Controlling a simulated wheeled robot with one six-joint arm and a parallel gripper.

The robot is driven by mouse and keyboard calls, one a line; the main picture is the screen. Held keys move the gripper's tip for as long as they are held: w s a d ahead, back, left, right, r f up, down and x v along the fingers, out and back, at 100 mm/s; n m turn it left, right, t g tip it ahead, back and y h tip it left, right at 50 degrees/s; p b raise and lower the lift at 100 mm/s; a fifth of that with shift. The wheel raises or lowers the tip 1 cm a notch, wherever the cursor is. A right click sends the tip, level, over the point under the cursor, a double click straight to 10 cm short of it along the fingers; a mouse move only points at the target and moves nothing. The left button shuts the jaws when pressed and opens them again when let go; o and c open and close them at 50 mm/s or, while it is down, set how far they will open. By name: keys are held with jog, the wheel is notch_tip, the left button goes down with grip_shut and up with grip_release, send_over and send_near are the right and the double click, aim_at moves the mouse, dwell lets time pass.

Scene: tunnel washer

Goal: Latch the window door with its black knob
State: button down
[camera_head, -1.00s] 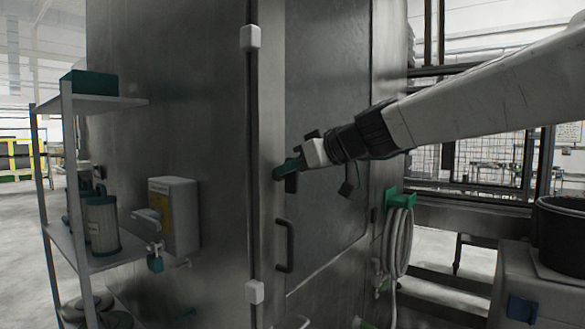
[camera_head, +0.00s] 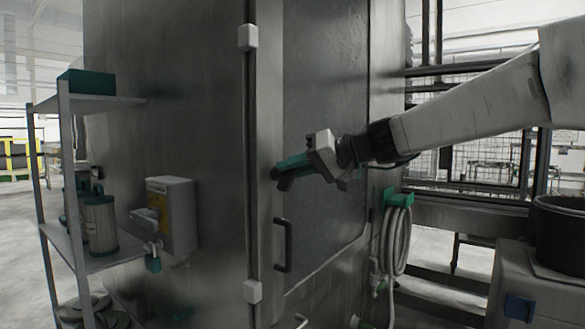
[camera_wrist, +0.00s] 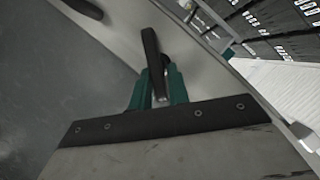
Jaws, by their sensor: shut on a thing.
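The window door (camera_head: 325,110) is a grey metal panel with a dark bar handle (camera_head: 283,245) low on its left side, and it looks closed against its frame. My gripper (camera_head: 281,176) is at the door's left edge, above the bar handle. In the wrist view its teal fingers (camera_wrist: 160,90) are shut on the black knob (camera_wrist: 151,50), a dark elongated lever that sticks out beyond the fingertips. In the head view the knob is mostly hidden by the fingers. Part of the bar handle (camera_wrist: 84,8) shows at the wrist view's top left.
A shelf rack (camera_head: 95,103) with canisters (camera_head: 101,226) stands on the left. A dispenser box (camera_head: 172,215) is on the washer wall. A coiled hose (camera_head: 396,245) hangs right of the door. A dark round tub (camera_head: 562,235) stands at the far right.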

jog(key=m+y, duration=0.1)
jog(key=m, duration=0.1)
jog(key=m+g+y, duration=0.1)
jog(key=m, duration=0.1)
jog(key=shift+w+d+f, duration=0.2)
jog(key=shift+f, duration=0.2)
jog(key=shift+f+m+y, duration=0.2)
jog(key=shift+m+y, duration=0.3)
jog(key=shift+m, duration=0.5)
jog(key=shift+f+m+y, duration=0.15)
jog(key=shift+m+y, duration=0.35)
jog(key=shift+m, duration=0.5)
jog(key=c, duration=1.5)
grip_release()
jog(key=v, duration=0.8)
